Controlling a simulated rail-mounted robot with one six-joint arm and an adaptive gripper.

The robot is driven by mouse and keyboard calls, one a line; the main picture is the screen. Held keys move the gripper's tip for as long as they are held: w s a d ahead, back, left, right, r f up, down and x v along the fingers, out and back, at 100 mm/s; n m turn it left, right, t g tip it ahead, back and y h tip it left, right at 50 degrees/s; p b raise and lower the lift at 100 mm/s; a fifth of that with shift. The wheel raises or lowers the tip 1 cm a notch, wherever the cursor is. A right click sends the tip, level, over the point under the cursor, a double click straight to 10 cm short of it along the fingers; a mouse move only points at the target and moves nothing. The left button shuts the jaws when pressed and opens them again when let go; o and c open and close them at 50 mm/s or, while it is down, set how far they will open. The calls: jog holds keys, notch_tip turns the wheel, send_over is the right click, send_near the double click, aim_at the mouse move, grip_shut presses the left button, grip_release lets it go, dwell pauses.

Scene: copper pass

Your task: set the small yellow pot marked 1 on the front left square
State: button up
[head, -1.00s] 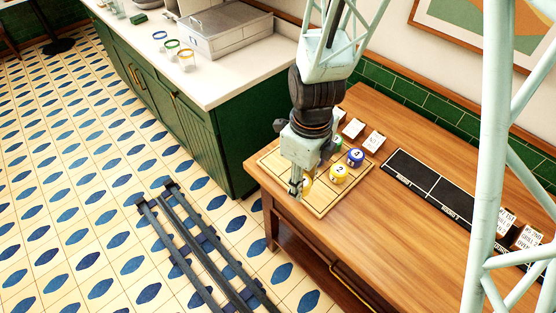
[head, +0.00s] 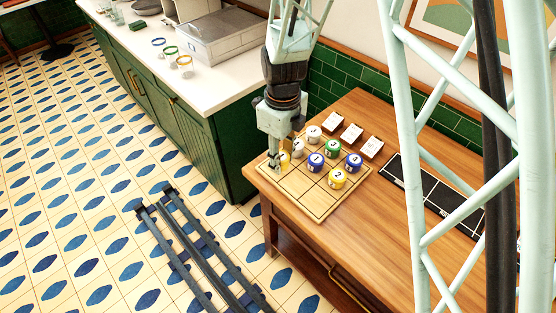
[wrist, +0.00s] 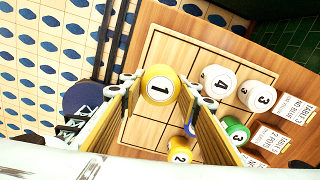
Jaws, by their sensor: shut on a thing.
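The small yellow pot marked 1 (wrist: 160,88) is between my gripper's fingertips in the wrist view, its number facing the camera. It is partly hidden behind my gripper (head: 275,163) in the head view (head: 285,158). My gripper is shut on it, over the left corner of the wooden board (head: 312,201), which is ruled into squares. Whether the pot touches the board or hangs just above it, I cannot tell. Bare squares lie under and around it in the wrist view.
White pots marked 4 (wrist: 218,80) and 3 (wrist: 257,96) stand close beside my gripper. A green pot (head: 316,160), blue pots (head: 333,148) (head: 354,163) and a yellow pot marked 2 (head: 337,178) stand on the board. Cards (head: 351,132) stand behind. The board's front corner is bare.

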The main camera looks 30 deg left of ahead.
jog(key=shift+w+a, duration=0.5)
jog(key=shift+a, duration=0.3)
jog(key=shift+a, duration=0.1)
jog(key=shift+w+a+f, duration=0.1)
jog(key=shift+w+a, duration=0.15)
jog(key=shift+f, duration=1.75)
jog(key=shift+f, duration=0.15)
jog(key=o, duration=0.6)
jog(key=shift+r, duration=6.15)
